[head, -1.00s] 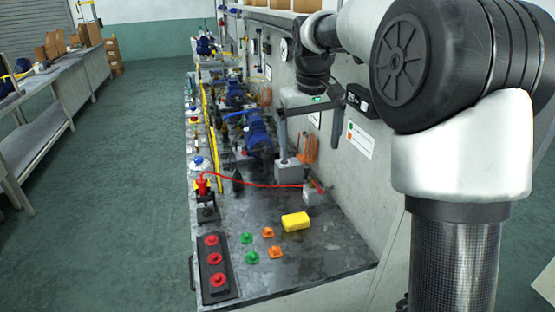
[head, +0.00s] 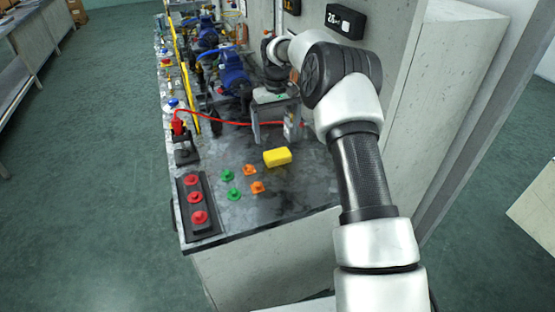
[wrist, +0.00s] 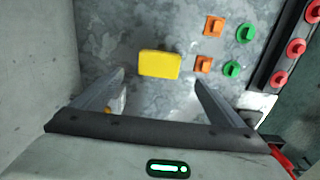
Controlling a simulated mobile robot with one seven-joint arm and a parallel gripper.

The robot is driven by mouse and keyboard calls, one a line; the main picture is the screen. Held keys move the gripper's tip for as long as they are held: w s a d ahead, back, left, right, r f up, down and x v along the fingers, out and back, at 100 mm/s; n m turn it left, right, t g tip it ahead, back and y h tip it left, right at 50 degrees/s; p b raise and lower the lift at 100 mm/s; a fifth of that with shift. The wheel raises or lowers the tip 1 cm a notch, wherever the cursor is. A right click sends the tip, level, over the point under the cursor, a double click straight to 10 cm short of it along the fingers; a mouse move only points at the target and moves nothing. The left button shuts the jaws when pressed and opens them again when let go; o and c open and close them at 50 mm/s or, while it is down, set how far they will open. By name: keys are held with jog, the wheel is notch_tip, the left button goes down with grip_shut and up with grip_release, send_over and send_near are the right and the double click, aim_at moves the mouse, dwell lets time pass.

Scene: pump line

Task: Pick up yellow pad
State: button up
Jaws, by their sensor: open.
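The yellow pad (head: 277,157) lies flat on the grey bench top, right of the orange and green knobs. My gripper (head: 271,124) also shows in the head view, above the bench and behind the pad. Its fingers point down and hold nothing. The gap in height between the fingers and the pad is hard to tell.
Two orange pieces (head: 257,187) and two green pieces (head: 234,194) stand left of the pad. A black strip with red knobs (head: 200,217) lies at the bench's left edge. A red cable (head: 222,121) runs behind the pad. A grey wall bounds the right side. Blue pumps (head: 235,68) stand farther back.

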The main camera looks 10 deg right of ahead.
aim_at(277, 153)
notch_tip(277, 153, down, 8)
jog(key=shift+d+f+b, duration=0.1)
jog(key=shift+b, duration=0.3)
jog(key=c, duration=1.1)
jog(key=shift+r+p, duration=0.55)
jog(key=shift+r, duration=4.6)
jog(key=shift+c, duration=0.2)
